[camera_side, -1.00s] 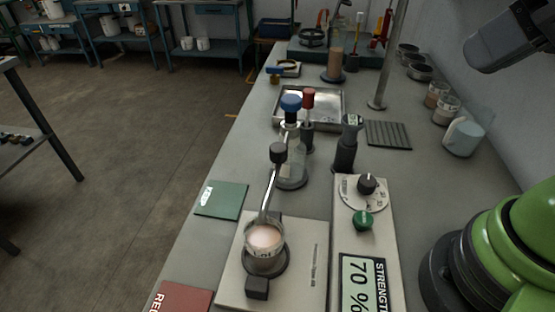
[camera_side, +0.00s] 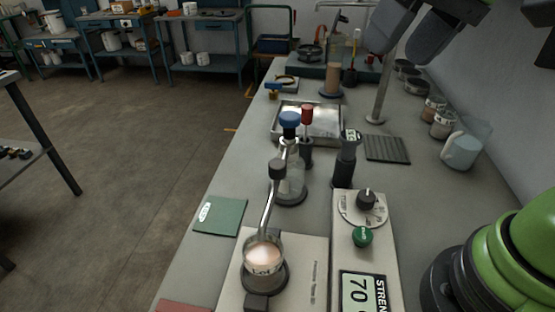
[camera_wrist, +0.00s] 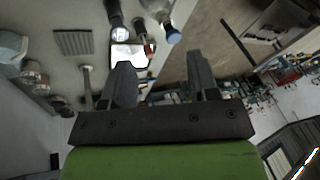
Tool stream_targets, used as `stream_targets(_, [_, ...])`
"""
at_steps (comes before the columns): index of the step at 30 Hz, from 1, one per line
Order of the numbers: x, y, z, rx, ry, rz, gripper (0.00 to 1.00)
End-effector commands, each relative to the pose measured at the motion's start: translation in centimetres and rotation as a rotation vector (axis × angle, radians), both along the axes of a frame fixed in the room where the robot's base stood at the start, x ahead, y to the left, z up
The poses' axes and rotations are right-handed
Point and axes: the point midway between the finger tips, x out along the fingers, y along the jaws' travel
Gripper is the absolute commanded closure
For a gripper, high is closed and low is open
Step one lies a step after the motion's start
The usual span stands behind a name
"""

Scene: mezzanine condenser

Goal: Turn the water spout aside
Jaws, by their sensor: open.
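A bent metal tube (camera_side: 267,208) with a black knob on top, which looks like the spout, slants down to a small glass of pale liquid (camera_side: 264,257) in the side view. My gripper (camera_side: 405,38) is at the top right of the side view, high above the bench and well apart from the tube. In the wrist view my gripper (camera_wrist: 162,78) has its fingers spread with nothing between them.
A metal tray (camera_side: 325,122) and a red-topped item (camera_side: 307,115) stand behind the flask. A dark upright cylinder (camera_side: 345,160), a control box with a dial (camera_side: 363,208) and a vertical pole (camera_side: 383,85) are to the right. A green card (camera_side: 220,216) lies left.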

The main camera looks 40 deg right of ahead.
Motion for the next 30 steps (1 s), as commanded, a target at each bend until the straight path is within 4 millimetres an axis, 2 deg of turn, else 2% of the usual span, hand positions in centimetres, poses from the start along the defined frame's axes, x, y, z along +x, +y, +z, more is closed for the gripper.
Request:
stream_targets(1, [1.5,1.0,-0.5,-0.015,0.051,0.016,0.45])
stream_targets(6, [5.6,4.6,-2.9,-0.076,0.192,0.039,0.45])
stream_targets(12, [8.3,8.3,-6.5,-0.154,0.3,0.047,0.45])
stream_targets(17, [9.0,9.6,-8.1,-0.186,0.336,0.045,0.45])
stream_targets(23, [9.1,9.7,-10.0,-0.194,0.345,0.046,0.45])
stream_targets(30, [9.0,9.7,-14.5,-0.192,0.345,0.045,0.45])
